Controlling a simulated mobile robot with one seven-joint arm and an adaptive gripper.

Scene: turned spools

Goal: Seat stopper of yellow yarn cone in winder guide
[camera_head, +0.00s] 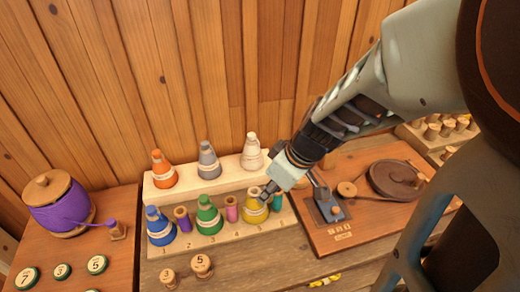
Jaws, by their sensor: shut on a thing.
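The yellow yarn cone (255,211) stands in the front row of the pale stepped rack, towards its right end. My gripper (266,190) comes down from the upper right, with its fingertips at the top of this cone. It is shut on the stopper there, which the fingers mostly hide; I cannot tell whether the stopper is still in the cone. The winder (372,229) is a reddish wooden board to the right. It carries a small grey metal block with an arm (326,207), a wooden knob and a dark round wheel (400,179). I cannot clearly make out the guide's opening.
The rack (182,243) also holds blue, green, orange, grey and cream cones, plus small coloured spools between the front ones. Numbered wooden stoppers (201,265) stand in front. A purple yarn pot (60,204) is at left. A tray of wooden pegs (440,128) is at far right.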

